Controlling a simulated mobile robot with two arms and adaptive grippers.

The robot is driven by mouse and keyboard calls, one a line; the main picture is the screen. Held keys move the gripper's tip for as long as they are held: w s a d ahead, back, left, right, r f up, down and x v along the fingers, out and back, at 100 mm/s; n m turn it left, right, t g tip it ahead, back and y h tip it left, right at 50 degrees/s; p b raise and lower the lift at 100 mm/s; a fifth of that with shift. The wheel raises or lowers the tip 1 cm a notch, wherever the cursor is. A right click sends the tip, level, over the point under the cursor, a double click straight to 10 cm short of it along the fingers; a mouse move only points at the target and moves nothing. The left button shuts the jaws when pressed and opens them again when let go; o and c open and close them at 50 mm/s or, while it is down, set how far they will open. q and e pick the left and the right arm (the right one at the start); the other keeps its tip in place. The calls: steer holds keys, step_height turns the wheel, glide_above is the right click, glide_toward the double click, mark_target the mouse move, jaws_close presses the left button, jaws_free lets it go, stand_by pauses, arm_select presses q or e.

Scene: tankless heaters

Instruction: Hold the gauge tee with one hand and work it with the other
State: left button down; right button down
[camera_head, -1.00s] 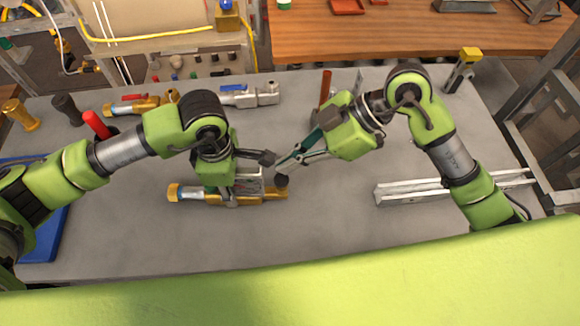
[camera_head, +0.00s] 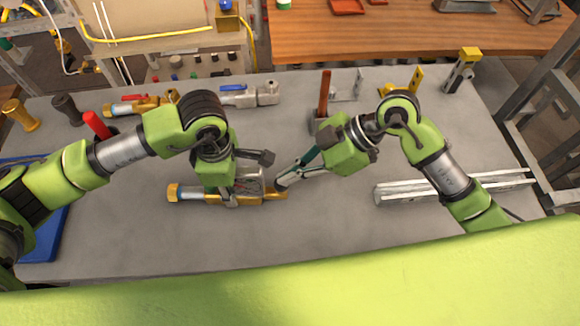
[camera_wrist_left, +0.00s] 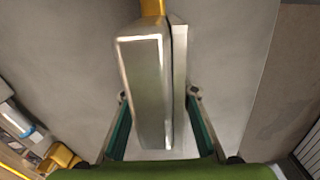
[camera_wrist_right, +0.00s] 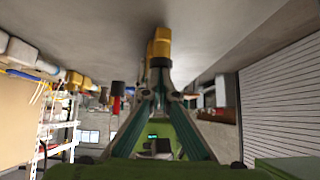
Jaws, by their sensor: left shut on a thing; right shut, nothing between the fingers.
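The gauge tee (camera_head: 240,198) lies along the middle of the grey table, with a brass body, a blue band and brass nut at its left end, and a flat silvery block on top. My left gripper (camera_head: 246,178) is over it, shut on the block, which stands between the fingers in the left wrist view (camera_wrist_left: 146,90). My right gripper (camera_head: 280,184) is shut and empty, its tips at the brass right end of the tee. In the right wrist view that brass end (camera_wrist_right: 159,46) is just beyond the closed fingertips; contact is unclear.
A brass valve (camera_head: 140,104) and a silver valve with a blue handle (camera_head: 247,95) lie at the back. Metal rails (camera_head: 440,189) lie at right, a blue mat (camera_head: 40,240) at left. A post with an orange-brown handle (camera_head: 323,95) stands behind my right gripper. The front table is clear.

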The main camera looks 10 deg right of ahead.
steer(key=shift+d+f, duration=0.1)
steer(key=a+r+v, duration=0.2)
steer(key=v, duration=1)
steer(key=shift+d+r, duration=0.2)
steer(key=shift+r, duration=0.25)
steer(key=shift+w, duration=0.15)
stand_by(4.8)
arm_select(q)
steer(key=c, duration=1.5)
jaws_free()
step_height(320, 180, up, 12)
